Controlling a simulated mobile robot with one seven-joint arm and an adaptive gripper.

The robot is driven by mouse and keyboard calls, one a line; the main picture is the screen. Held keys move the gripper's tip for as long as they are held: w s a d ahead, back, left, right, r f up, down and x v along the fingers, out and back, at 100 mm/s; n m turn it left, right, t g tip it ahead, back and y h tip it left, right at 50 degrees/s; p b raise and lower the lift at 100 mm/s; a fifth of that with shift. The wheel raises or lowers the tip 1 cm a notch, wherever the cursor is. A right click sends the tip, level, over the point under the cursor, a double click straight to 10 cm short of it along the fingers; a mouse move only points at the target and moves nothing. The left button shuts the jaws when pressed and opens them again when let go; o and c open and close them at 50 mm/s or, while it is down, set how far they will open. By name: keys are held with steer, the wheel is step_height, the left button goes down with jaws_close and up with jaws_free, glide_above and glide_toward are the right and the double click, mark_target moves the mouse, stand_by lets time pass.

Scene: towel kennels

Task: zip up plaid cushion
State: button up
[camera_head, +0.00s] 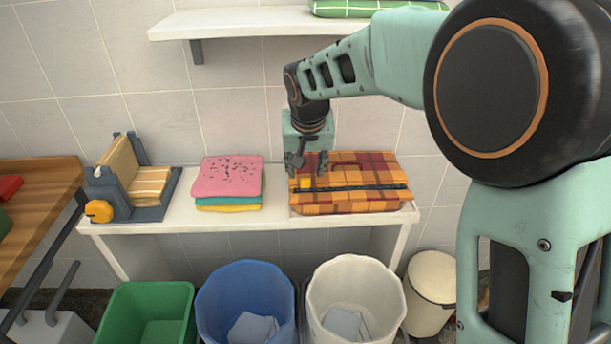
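The plaid cushion (362,170), orange, yellow and dark red, lies flat on the right part of the white bench. A dark zip line (365,188) runs across its top towards the front, and a small yellow piece (306,184), perhaps the zip pull, shows near its left end. My gripper (308,172) points down over the cushion's left end, close to the yellow piece. Whether its fingers touch or hold that piece is too small to tell. My arm reaches in from the right.
Folded pink, teal and yellow towels (229,182) and a grey device with a yellow knob (126,180) share the white bench (170,220). Green (148,312), blue (245,300) and white (357,295) bins stand in front. A shelf (240,22) hangs above.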

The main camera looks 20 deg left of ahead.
steer(key=v, duration=0.7)
